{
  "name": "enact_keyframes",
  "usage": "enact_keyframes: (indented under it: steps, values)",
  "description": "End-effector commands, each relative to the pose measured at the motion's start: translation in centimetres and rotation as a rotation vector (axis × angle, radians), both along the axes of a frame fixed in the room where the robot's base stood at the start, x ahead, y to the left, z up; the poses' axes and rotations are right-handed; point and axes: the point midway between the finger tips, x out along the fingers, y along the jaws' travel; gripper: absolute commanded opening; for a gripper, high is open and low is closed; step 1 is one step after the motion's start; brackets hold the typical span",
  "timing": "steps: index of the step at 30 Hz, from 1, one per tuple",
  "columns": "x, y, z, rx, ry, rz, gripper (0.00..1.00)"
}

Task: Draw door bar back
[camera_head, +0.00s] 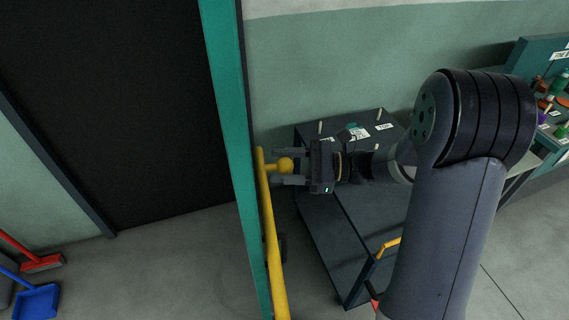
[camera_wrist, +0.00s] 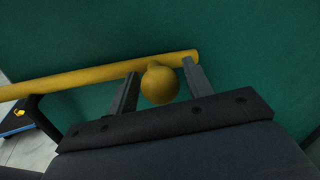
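The door bar (camera_head: 268,232) is a long yellow rod along the teal door (camera_head: 226,110), which is seen nearly edge-on in the head view. A round yellow knob (camera_head: 285,165) stands out from the bar near its end. In the wrist view the bar (camera_wrist: 80,80) crosses in front of the teal door face, and the knob (camera_wrist: 160,84) sits between my two fingers. My gripper (camera_head: 290,167) is open around the knob, with a finger on each side. Gaps show between the knob and both fingers (camera_wrist: 158,82). A dark bracket (camera_wrist: 42,118) holds the bar.
A dark cabinet or cart (camera_head: 345,225) with pegs and labels on top stands beneath my arm. A teal shelf with small coloured items (camera_head: 555,100) is at the right. A red brush (camera_head: 42,263) and blue dustpan (camera_head: 38,300) lie at lower left. The dark doorway is left of the door.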

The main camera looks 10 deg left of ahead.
Motion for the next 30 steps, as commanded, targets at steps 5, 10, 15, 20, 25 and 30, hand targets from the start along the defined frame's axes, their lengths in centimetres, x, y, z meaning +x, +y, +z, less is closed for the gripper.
enact_keyframes:
  steps: [5,10,15,20,25,30]
  values:
    - [0.0,0.0,0.0,0.000,0.000,0.000,0.34]
    - [0.0,0.0,0.0,0.000,0.000,0.000,0.20]
    - [0.0,0.0,0.0,0.000,0.000,0.000,0.06]
    - [0.0,0.0,0.0,0.000,0.000,0.000,0.00]
    - [1.0,0.2,0.0,0.000,-0.001,0.000,0.00]
    - [4.0,1.1,0.0,-0.001,-0.002,0.001,0.00]
